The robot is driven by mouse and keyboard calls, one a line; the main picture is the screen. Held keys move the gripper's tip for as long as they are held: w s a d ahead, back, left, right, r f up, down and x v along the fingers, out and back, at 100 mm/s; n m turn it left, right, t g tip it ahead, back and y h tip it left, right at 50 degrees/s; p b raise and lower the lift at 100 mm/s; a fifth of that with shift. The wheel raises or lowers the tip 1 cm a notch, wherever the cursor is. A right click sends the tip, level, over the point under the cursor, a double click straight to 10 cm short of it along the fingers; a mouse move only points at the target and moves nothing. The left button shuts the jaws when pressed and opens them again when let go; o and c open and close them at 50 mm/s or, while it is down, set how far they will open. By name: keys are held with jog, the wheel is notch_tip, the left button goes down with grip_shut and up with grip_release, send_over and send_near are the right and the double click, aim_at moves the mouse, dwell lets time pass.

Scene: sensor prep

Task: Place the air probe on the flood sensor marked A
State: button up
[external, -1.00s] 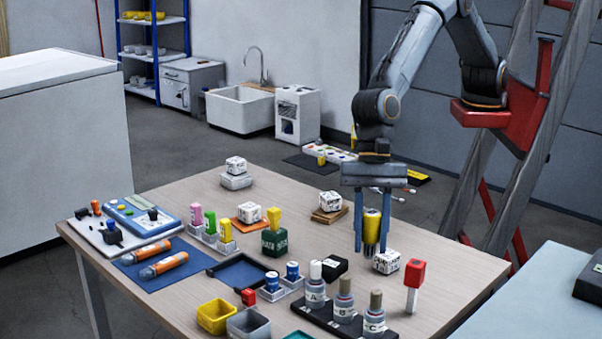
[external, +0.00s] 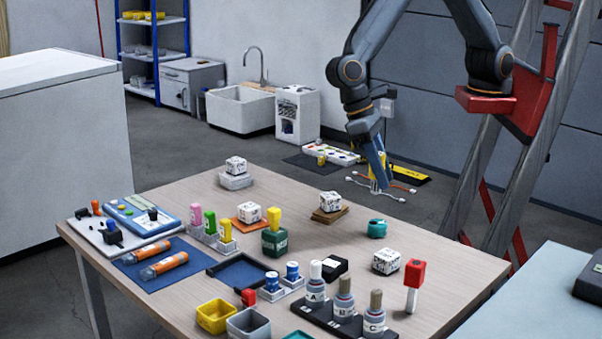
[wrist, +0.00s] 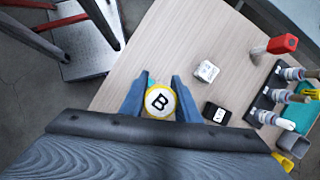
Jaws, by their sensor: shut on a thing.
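My gripper (external: 380,178) is above the far right part of the table, shut on a yellow-rimmed round piece (wrist: 159,101) with a white top marked B. In the external view the piece is partly hidden by the tilted fingers. Bottles marked A (external: 315,288), B (external: 344,302) and C (external: 373,318) stand upright in a black rack at the near edge, well apart from my gripper. A teal ring-like piece (external: 376,229) sits on the table below my gripper. I cannot tell which thing is the air probe.
White printed cubes (external: 386,261) stand about the table. A red-topped piece (external: 413,280) stands at the right. The far right corner is fairly clear.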

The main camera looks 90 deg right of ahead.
jog(key=s+d+n, duration=0.1)
jog(key=d, duration=0.1)
jog(key=p, duration=0.3)
send_over(383, 223)
jog(key=shift+n+h, duration=0.3)
jog(key=shift+n, duration=0.1)
jog(key=shift+f, duration=4.65)
jog(key=shift+f, duration=0.1)
jog(key=o, duration=1.1)
jog(key=b+v, duration=0.3)
jog(key=v, duration=0.9)
jog(key=shift+b, duration=0.35)
